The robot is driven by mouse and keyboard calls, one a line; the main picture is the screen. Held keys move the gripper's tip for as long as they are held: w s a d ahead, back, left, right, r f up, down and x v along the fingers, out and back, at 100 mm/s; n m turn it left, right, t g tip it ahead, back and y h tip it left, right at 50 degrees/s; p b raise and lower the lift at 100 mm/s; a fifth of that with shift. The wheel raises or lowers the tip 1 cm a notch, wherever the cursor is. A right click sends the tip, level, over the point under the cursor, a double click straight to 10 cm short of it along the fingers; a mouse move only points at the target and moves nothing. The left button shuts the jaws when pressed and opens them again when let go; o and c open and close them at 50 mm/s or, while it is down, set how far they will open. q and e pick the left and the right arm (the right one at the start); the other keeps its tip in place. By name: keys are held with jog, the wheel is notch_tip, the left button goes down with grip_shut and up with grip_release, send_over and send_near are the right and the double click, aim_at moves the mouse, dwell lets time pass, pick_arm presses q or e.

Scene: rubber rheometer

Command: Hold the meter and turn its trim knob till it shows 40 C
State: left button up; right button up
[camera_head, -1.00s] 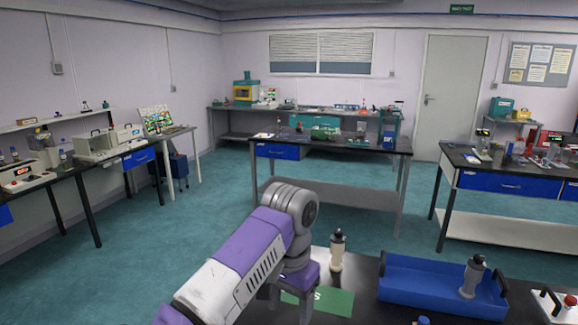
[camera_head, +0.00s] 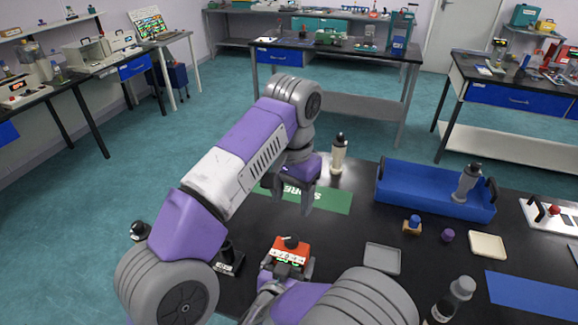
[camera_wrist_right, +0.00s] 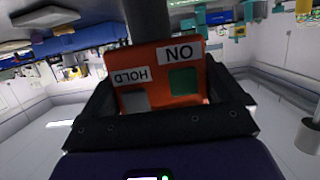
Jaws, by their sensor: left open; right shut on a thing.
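The meter (camera_head: 291,248) is a small orange-red box with a black knob (camera_head: 291,241) on top, near the front of the black table. Small green lit marks show on its near side, too small to read. My right gripper (camera_head: 287,268) is shut on the meter. In the right wrist view the meter (camera_wrist_right: 165,82) sits between the black fingers, with upside-down ON and HOLD labels, a green button (camera_wrist_right: 184,82) and a grey button (camera_wrist_right: 134,99). My left gripper (camera_head: 293,198) is open and empty over the green mat (camera_head: 330,201), behind and apart from the meter.
A blue tray (camera_head: 420,198) with a bottle in it stands to the right; another bottle (camera_head: 339,155) stands behind the mat.

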dwell(0.5)
jog(key=o, duration=0.8)
